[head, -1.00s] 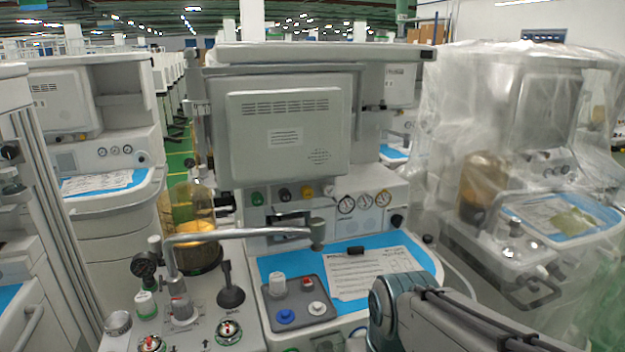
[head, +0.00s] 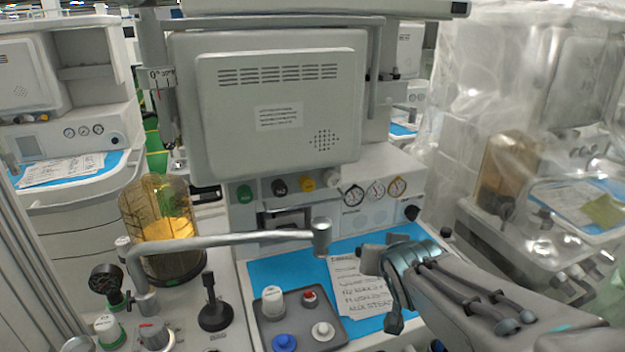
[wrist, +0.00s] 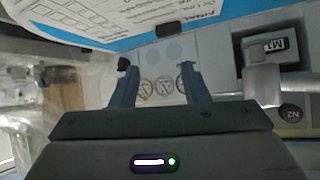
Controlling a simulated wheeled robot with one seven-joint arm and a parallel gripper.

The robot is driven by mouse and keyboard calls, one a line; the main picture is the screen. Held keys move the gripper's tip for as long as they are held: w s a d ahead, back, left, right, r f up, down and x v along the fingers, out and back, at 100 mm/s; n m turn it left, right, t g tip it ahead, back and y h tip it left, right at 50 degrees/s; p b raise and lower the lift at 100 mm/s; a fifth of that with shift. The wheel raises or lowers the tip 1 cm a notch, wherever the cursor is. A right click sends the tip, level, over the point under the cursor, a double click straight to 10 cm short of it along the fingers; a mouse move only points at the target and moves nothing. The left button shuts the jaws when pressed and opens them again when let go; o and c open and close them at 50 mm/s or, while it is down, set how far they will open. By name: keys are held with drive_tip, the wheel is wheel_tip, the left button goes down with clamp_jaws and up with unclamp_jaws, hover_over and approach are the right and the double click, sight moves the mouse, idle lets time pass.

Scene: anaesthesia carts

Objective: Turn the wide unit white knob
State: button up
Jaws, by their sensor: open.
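In the head view, a white knob (head: 332,177) is at the right end of a row of coloured knobs on the front of the wide central cart (head: 232,215). A larger white knob (head: 272,301) and a small white knob (head: 323,331) stand on the grey tray (head: 262,325) below. My gripper (wrist: 158,72) is open and empty in the wrist view. Round gauges (wrist: 163,86) show between its fingers, further off.
A metal bar (head: 225,241) crosses above the work surface, left of my arm. Papers (head: 358,290) lie on the blue surface. A plastic-wrapped cart (head: 540,150) stands at right, and an amber canister (head: 160,222) at left.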

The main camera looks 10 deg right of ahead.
sight(335, 183)
drive_tip(key=w+a+r+n+t+y+b, duration=0.1)
drive_tip(key=w+a+r+t+y+b, duration=0.3)
drive_tip(key=r+t, duration=0.3)
drive_tip(key=shift+n+y, duration=0.3)
drive_tip(key=shift+y, duration=0.4)
drive_tip(key=w+a+p, duration=0.1)
drive_tip(key=w, duration=0.3)
drive_tip(key=w+p, duration=0.2)
drive_tip(key=w, duration=0.2)
drive_tip(key=w+a+p, duration=0.1)
drive_tip(key=w, duration=0.3)
drive_tip(key=shift+w+a+r+p, duration=0.15)
drive_tip(key=shift+w+a+p, duration=0.2)
drive_tip(key=shift+p, duration=0.05)
drive_tip(key=c, duration=0.7)
